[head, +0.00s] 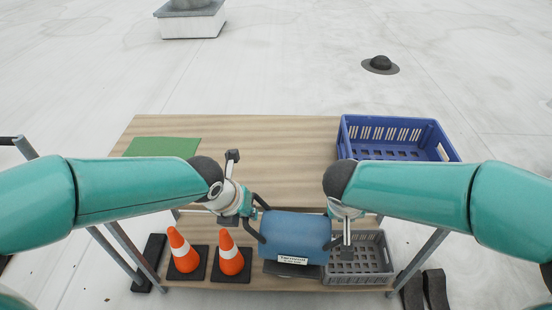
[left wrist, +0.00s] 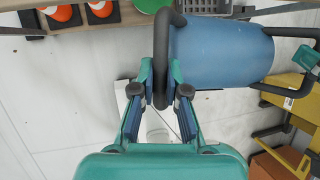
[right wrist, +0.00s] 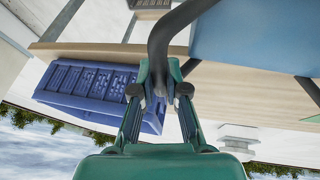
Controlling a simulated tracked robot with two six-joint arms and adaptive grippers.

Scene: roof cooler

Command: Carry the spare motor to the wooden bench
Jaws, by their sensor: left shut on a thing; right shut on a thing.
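The spare motor (head: 295,232) is a blue body with a white label and dark bar handles at both ends. It hangs level between my grippers, in front of the wooden bench (head: 250,155). My left gripper (head: 254,218) is shut on its left handle, which also shows in the left wrist view (left wrist: 168,40). My right gripper (head: 342,235) is shut on its right handle, seen in the right wrist view (right wrist: 165,40). The motor covers part of the bench's front edge and lower shelf in the head view.
On the bench top, a green mat (head: 162,147) lies at the left and a blue crate (head: 440,150) stands at the right; the middle is clear. The lower shelf bears two orange cones (head: 230,255) and a grey crate (head: 372,262).

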